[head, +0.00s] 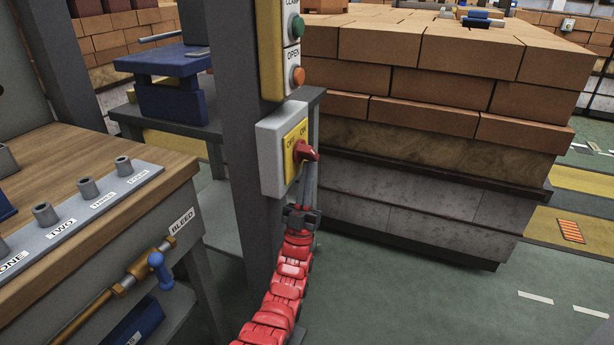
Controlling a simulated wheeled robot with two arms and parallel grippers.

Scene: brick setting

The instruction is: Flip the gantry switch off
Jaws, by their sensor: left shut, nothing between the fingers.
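The gantry switch is a grey box (264,158) on a dark post, with a yellow plate (289,162) marked OFF and ON. Its red knob (305,151) sticks out to the right of the plate; I cannot tell which mark it points to. My left gripper (311,170) comes up from below on the red arm. Its fingers are shut and empty, with their tips just under the knob; whether they touch it I cannot tell. My right gripper is out of view.
Above the switch is a yellow button box with a green button (298,26) and an orange OPEN button (298,75). A wooden bench (95,150) with labelled sockets and a blue-handled BLEED valve (160,268) stands left. A large brick stack (440,75) stands behind right.

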